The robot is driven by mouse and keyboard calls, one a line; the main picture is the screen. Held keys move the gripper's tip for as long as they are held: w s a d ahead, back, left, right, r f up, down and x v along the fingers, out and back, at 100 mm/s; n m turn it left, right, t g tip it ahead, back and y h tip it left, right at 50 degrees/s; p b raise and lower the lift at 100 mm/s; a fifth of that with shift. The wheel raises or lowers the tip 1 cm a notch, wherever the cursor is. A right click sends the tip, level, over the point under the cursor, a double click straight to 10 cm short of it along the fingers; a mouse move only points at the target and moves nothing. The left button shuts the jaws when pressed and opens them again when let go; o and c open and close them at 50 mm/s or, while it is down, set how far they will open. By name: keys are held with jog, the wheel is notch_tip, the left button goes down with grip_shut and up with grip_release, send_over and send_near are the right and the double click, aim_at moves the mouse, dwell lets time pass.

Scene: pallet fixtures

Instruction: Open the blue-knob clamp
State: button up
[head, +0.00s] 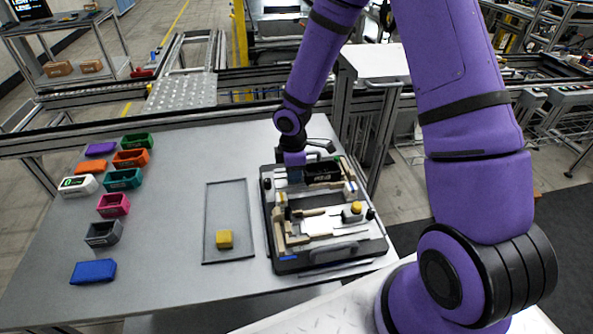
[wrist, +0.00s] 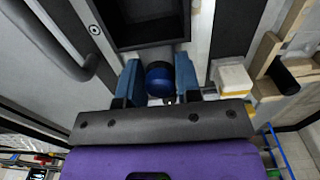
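The blue knob (wrist: 159,78) of the clamp shows in the wrist view, dark and round. My gripper (wrist: 160,80) has one blue finger at each side of it, with hardly any gap, and looks shut on it. In the head view my gripper (head: 295,172) is low over the back left part of the fixture (head: 320,254), and the blue knob is hidden there. Whether the clamp is open or shut does not show.
A black bin (wrist: 150,22) lies just beyond the knob. A cream block (wrist: 231,79) is close to the right finger. A yellow knob (head: 356,208) stands at the fixture's right.

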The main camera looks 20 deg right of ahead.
jog(key=shift+a, duration=0.2)
dwell(0.3)
jog(key=shift+w+a, duration=0.15)
jog(key=shift+a, duration=0.35)
jog(key=shift+w+a, duration=0.15)
jog(key=shift+a, duration=0.45)
jog(key=o, duration=0.7)
jog(key=shift+r, duration=0.1)
jog(key=shift+r, duration=3.9)
